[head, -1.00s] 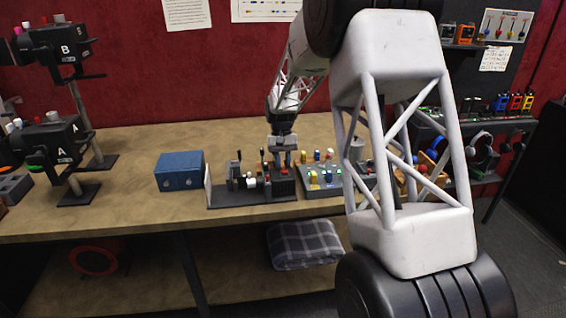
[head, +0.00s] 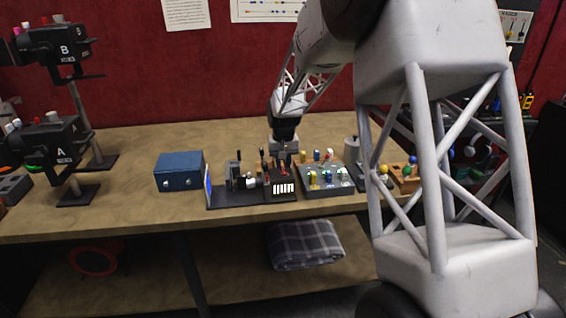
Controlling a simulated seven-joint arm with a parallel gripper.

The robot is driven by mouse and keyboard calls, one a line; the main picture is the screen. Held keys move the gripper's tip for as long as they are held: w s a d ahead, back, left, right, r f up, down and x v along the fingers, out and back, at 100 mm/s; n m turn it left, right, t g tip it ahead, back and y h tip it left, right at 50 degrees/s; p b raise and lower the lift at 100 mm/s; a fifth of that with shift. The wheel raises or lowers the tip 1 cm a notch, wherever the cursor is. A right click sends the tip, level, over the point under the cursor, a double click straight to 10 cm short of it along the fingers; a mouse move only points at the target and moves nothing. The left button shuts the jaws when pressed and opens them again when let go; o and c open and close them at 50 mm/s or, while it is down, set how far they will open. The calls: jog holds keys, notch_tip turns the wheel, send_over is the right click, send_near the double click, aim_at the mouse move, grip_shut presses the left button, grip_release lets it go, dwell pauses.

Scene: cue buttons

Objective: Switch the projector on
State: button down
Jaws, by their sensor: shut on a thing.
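A black control panel (head: 235,197) with several levers and knobs stands on the table. A bright striped patch (head: 284,188) shows at its right end, and a thin upright plate (head: 208,186) at its left end glows blue. My gripper (head: 283,161) points down at the rear right of the panel. Its jaws are shut on a small control there, whose shape is mostly hidden. Two black lamp-like heads lettered A (head: 50,143) and B (head: 57,45) are on stands at the left. I cannot tell which thing is the projector.
A blue box (head: 180,171) sits left of the panel. A grey panel with coloured knobs (head: 327,190) is close to its right. A wooden block with coloured balls (head: 405,180) lies farther right. A folded checked cloth (head: 305,243) is on the lower shelf. The table front is clear.

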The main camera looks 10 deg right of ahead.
jog(key=c, duration=1)
grip_release()
jog(key=shift+o, duration=0.2)
jog(key=shift+r, duration=0.15)
jog(key=shift+r, duration=3.75)
jog(key=shift+s+r, duration=0.1)
